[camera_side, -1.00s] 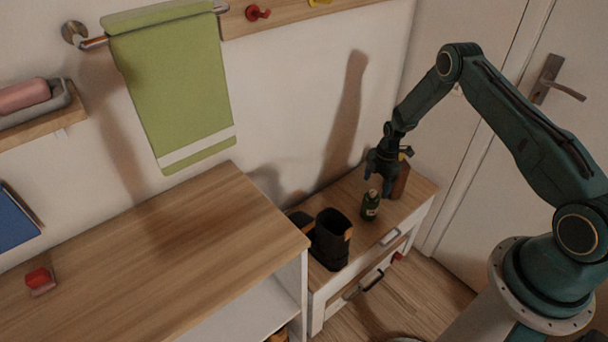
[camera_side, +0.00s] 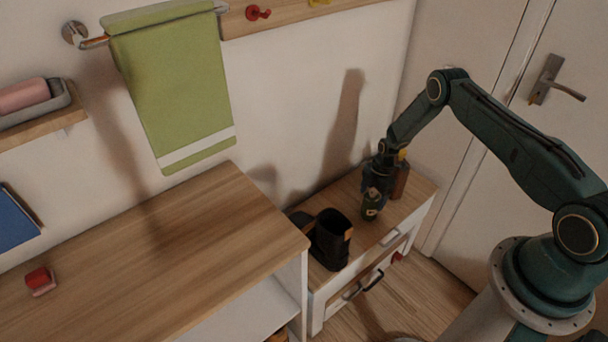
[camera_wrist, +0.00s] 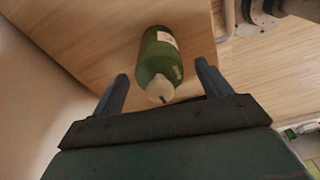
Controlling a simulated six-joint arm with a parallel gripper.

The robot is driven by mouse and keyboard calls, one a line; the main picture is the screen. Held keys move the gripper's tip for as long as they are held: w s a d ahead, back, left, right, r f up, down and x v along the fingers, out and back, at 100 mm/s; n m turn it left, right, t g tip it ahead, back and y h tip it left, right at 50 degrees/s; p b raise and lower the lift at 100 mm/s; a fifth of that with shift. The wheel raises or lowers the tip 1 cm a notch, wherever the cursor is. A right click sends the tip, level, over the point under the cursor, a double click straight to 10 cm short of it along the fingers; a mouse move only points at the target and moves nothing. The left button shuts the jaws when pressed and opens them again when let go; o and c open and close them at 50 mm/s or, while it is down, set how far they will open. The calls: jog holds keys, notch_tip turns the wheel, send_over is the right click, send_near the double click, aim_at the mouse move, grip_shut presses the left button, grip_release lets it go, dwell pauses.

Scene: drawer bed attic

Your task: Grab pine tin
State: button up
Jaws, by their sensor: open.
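The pine tin (camera_side: 370,207) is a small dark green container standing upright on the low wooden drawer unit (camera_side: 405,203). In the wrist view the green tin (camera_wrist: 160,62) shows a pale top and a light label. My gripper (camera_side: 372,192) is just over the tin in the side view and hides its upper part. In the wrist view my gripper (camera_wrist: 162,85) is open, with one finger on either side of the tin's near end. I see a gap between each finger and the tin.
A pair of dark boots (camera_side: 330,240) stands left of the tin on the same unit. A brown item (camera_side: 400,180) stands close behind the tin, to its right. The wall is close behind.

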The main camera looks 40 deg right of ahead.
jog(key=shift+a+f, duration=0.1)
jog(key=shift+f, duration=0.7)
jog(key=c, duration=1.1)
jog(key=shift+r, duration=0.15)
jog(key=shift+c, duration=0.2)
notch_tip(320, 180, up, 20)
dwell(0.4)
